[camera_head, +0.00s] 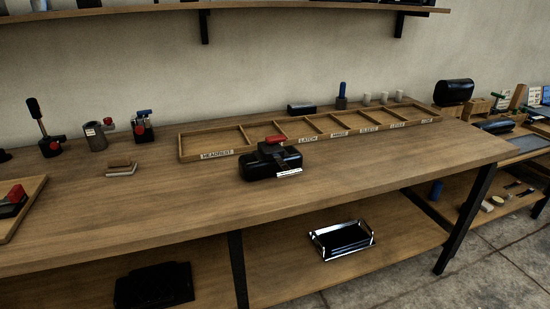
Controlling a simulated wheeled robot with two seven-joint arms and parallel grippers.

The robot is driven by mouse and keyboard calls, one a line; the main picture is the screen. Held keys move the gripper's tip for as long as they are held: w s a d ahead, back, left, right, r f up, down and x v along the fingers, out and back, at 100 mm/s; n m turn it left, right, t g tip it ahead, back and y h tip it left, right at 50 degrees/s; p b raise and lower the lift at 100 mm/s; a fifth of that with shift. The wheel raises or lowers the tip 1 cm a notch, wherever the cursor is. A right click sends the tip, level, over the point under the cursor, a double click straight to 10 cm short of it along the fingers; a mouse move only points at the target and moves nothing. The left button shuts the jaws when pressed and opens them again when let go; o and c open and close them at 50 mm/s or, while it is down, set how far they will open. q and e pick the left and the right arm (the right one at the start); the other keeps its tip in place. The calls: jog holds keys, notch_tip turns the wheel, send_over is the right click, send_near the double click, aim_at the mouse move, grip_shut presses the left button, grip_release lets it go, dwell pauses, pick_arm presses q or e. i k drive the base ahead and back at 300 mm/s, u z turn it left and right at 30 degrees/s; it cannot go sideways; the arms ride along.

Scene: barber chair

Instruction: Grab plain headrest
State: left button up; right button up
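A black padded block (258,168), shaped like a headrest, sits near the middle of the wooden workbench (330,190). It has a dark fitting with a red lever (275,141) on top and a small white label at its lower right. A second black padded block (454,92), with no lever or label that I can see, stands at the right back. A smaller black block (302,108) lies behind the tray. I cannot tell for certain which one is the plain headrest. Neither of my grippers is in view.
A labelled wooden tray (215,153) with several compartments, one marked HEADREST, runs along the bench back. Clamps and metal posts (96,137) stand at the back left. A tray with a red-topped part (13,200) lies at the left edge. The front middle bench is clear.

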aim_at(259, 164)
jog(key=z, duration=1.75)
jog(key=i, duration=1.15)
jog(key=u, duration=3.3)
